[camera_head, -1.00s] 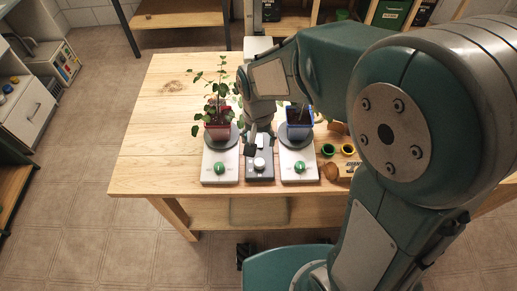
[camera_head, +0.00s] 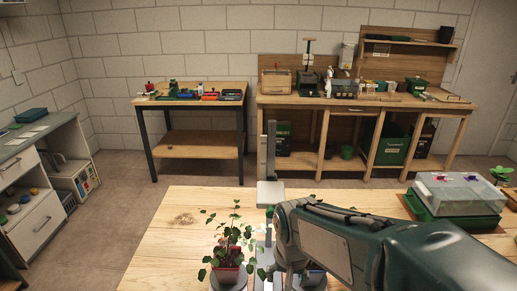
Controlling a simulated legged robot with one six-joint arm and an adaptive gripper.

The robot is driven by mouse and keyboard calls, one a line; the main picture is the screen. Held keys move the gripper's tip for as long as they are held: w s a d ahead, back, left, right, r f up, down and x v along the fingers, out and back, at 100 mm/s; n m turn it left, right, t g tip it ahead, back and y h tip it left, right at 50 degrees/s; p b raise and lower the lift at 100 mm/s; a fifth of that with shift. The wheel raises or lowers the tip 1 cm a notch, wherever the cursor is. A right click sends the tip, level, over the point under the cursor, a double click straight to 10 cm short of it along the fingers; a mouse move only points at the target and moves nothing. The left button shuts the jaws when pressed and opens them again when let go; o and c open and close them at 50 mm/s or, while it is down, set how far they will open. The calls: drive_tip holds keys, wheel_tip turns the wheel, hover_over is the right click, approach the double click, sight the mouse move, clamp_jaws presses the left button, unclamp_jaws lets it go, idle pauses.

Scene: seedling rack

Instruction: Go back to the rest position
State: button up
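My arm (camera_head: 420,252) reaches in from the lower right over the wooden table (camera_head: 185,220). Its wrist end points down at the bottom of the view. My gripper's fingers are out of view below the picture's lower edge, so I cannot see whether they are open or hold anything. A blue pot (camera_head: 315,274) is mostly hidden behind my arm.
A clear-lidded green box (camera_head: 460,207) stands on the table's right side. A grey post (camera_head: 270,150) rises near the table's back edge. Behind, across open floor, stand a small bench (camera_head: 190,103) and a longer workbench (camera_head: 350,101). A white cabinet (camera_head: 40,185) is at left.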

drive_tip(key=s+d+r+n+t, duration=0.1)
drive_tip(key=s+d+r+t, duration=0.3)
drive_tip(key=s+d+r, duration=0.4)
drive_tip(key=s+d, duration=0.1)
drive_tip(key=s, duration=0.1)
drive_tip(key=shift+s+d+r+n, duration=0.2)
drive_tip(key=shift+s+r+n, duration=0.1)
drive_tip(key=shift+s+r, duration=0.1)
idle(0.3)
